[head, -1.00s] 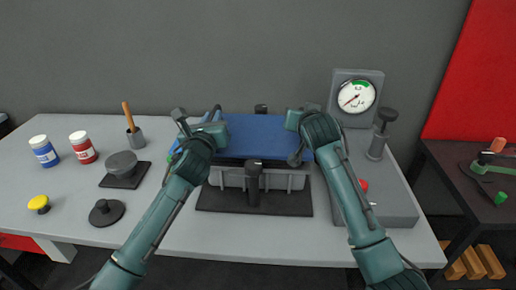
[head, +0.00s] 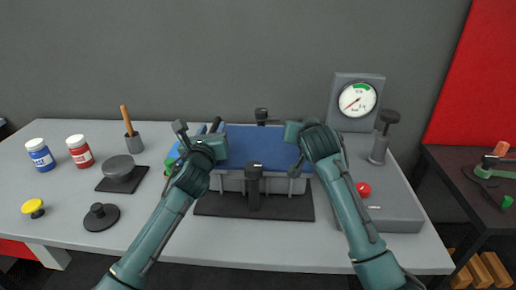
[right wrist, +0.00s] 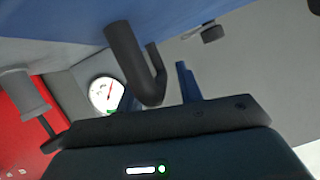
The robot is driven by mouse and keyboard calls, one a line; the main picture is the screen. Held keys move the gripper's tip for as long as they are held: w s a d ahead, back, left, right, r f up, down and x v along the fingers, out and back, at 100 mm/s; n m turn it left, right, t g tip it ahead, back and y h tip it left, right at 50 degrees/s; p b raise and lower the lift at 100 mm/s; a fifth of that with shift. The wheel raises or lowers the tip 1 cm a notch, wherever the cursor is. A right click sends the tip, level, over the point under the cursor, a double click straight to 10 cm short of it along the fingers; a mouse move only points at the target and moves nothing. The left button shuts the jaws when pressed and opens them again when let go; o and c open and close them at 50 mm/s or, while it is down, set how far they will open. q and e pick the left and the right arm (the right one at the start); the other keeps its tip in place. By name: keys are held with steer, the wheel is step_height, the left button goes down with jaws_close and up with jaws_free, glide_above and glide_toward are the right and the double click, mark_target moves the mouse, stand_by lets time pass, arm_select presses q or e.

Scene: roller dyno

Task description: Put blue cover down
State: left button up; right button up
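The blue cover (head: 262,145) lies flat over the grey roller unit (head: 285,186), its front edge appearing to meet the unit's top. My left gripper (head: 212,147) is at the cover's left end; its fingertips are hidden. My right gripper (head: 300,135) is at the cover's right end. In the right wrist view, a dark hooked handle (right wrist: 134,66) hangs by the blue cover (right wrist: 75,25). The right gripper's blue fingers (right wrist: 158,88) stand apart around the handle, with a gap on the right side.
A black post (head: 254,185) stands in front of the unit, another (head: 261,116) behind. A gauge box (head: 356,100) and a grey console with a red button (head: 363,189) are at right. Blue (head: 40,155) and red (head: 81,151) jars and a black weight stand (head: 119,172) are at left.

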steer(key=shift+s+r, duration=0.2)
steer(key=shift+s, duration=0.25)
arm_select(q)
steer(key=s+a, duration=0.1)
steer(key=s, duration=1.1)
arm_select(e)
steer(key=v, duration=1.1)
arm_select(q)
steer(key=shift+f, duration=0.1)
arm_select(e)
steer(key=shift+s, duration=0.1)
